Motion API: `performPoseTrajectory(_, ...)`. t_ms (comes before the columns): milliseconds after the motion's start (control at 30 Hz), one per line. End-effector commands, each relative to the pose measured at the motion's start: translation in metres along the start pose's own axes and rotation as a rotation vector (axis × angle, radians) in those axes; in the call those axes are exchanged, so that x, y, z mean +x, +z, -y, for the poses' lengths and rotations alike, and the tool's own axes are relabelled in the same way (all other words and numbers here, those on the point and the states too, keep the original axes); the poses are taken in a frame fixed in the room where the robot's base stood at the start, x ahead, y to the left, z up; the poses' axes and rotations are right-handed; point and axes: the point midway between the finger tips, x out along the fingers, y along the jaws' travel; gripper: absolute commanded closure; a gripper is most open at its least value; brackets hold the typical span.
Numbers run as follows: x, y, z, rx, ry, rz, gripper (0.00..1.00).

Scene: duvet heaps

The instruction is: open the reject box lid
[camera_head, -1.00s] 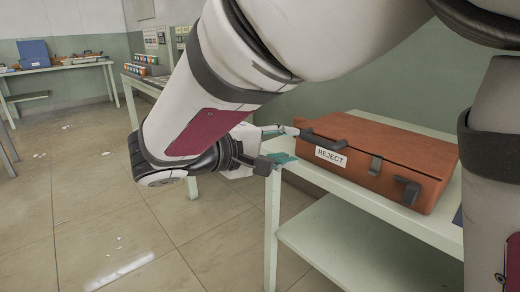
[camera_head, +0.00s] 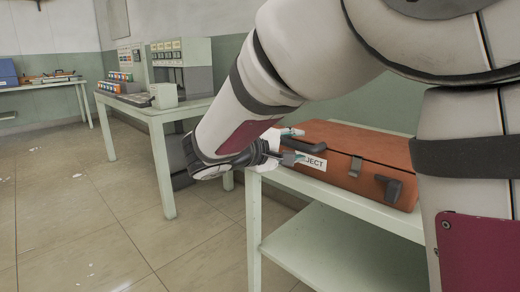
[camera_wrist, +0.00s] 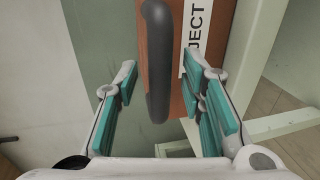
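The reject box (camera_head: 342,158) is a brown-orange case with a white label reading REJECT (camera_head: 311,161). It lies on a pale green table, and its lid is closed. My gripper (camera_head: 287,144) is at the left end of the box, by the handle and label. In the wrist view its teal finger pads (camera_wrist: 165,105) are wide apart, with the handle (camera_wrist: 156,60) lying between and ahead of them. Whether a finger touches the box cannot be told.
The pale table (camera_head: 330,190) under the box has a lower shelf (camera_head: 345,250). Another table (camera_head: 160,112) with small coloured containers and equipment stands at left. A further bench (camera_head: 45,85) with a blue box is at far left. The tiled floor between is open.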

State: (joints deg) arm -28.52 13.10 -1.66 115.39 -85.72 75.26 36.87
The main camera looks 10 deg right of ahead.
Motion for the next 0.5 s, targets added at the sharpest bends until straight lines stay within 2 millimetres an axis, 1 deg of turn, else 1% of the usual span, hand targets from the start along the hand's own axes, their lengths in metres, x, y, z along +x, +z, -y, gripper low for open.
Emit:
performPoseTrajectory(133,0.0065,0.0,0.0,0.0,0.001,0.0,0.64)
performPoseTrajectory(367,0.0071,0.0,-0.0003,-0.001,0.001,-0.001,0.64)
performPoseTrajectory(400,0.0071,0.0,-0.0003,-0.001,0.001,-0.001,0.66)
performPoseTrajectory(467,0.007,0.0,-0.0002,-0.001,0.001,0.0,0.79)
performPoseTrajectory(500,0.007,0.0,-0.0002,-0.001,0.001,0.0,0.89)
